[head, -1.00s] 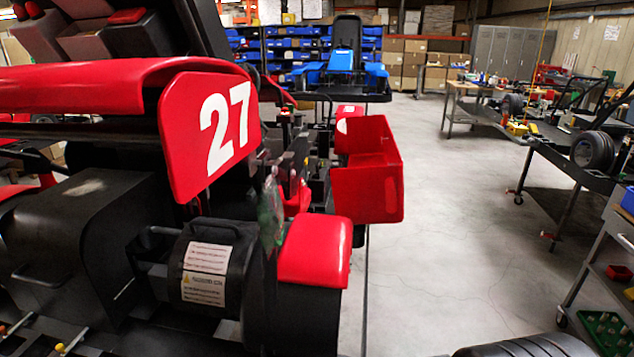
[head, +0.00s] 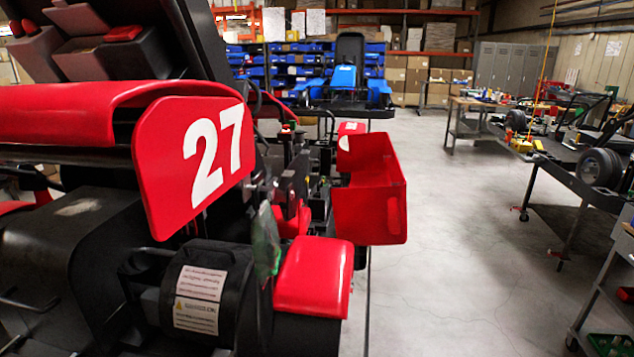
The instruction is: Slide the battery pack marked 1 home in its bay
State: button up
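No battery pack marked 1 can be made out. A kart with a red number panel reading 27 (head: 195,165) fills the left half of the head view. Low on it is a black rounded housing with white warning labels (head: 199,300); I cannot tell what it is. A red cover (head: 314,275) sits just right of it. Beyond the panel are dark frame parts (head: 290,180) and a red side pod (head: 370,205); any bay there is too cluttered to tell. My gripper is not in view.
Open grey concrete floor (head: 455,230) lies right of the kart. A workbench with a wheel (head: 598,167) and a cart with a green tray (head: 610,345) stand along the right. A blue kart (head: 343,80) stands at the back before shelves of blue bins.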

aim_at(319, 198)
jog(key=i+l+z, duration=0.25)
jog(key=i, duration=0.3)
jog(key=i+l+z, duration=0.3)
jog(key=i, duration=0.3)
jog(key=i+z, duration=0.25)
jog(key=i, duration=0.35)
